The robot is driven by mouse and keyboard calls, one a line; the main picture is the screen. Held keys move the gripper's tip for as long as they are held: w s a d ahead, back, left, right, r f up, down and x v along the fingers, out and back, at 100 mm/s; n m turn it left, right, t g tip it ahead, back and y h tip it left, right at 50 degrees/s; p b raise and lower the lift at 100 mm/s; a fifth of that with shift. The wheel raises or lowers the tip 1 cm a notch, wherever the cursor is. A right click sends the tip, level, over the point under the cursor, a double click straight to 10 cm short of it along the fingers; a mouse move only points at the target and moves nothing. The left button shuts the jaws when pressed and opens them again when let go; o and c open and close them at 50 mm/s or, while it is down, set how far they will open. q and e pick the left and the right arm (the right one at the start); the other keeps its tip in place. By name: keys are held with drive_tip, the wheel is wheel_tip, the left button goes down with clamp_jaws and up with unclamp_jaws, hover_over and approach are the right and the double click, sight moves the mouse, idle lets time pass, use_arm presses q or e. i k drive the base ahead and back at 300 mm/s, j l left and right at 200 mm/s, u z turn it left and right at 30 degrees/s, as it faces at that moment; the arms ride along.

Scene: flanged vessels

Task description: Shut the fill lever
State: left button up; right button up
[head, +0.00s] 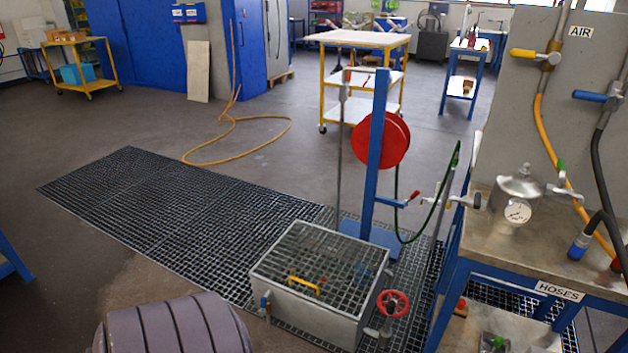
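No part in the head view is labelled as the fill lever, so I cannot tell which lever it is. A small red lever (413,195) sits on the tap by the green hose (428,226). A yellow lever (523,53) sits on the orange hose's valve under the AIR sign (580,32). A blue lever (590,96) sits on the dark hose's valve. Neither gripper is in view.
A grated metal box (318,280) with a yellow handle and a red handwheel (393,303) stands on the floor grating (190,215). A blue post (376,150) carries a red reel (394,140). An orange hose (235,130) lies on open floor at the back.

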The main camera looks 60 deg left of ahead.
sight(262, 311)
drive_tip(key=j+u, duration=0.1)
drive_tip(key=u, duration=1.55)
drive_tip(key=i+j+u, duration=0.1)
drive_tip(key=i+j, duration=0.2)
drive_tip(key=i+j+u, duration=0.15)
drive_tip(key=i, duration=0.3)
drive_tip(key=i+j+u, duration=0.1)
drive_tip(key=i+j, duration=0.25)
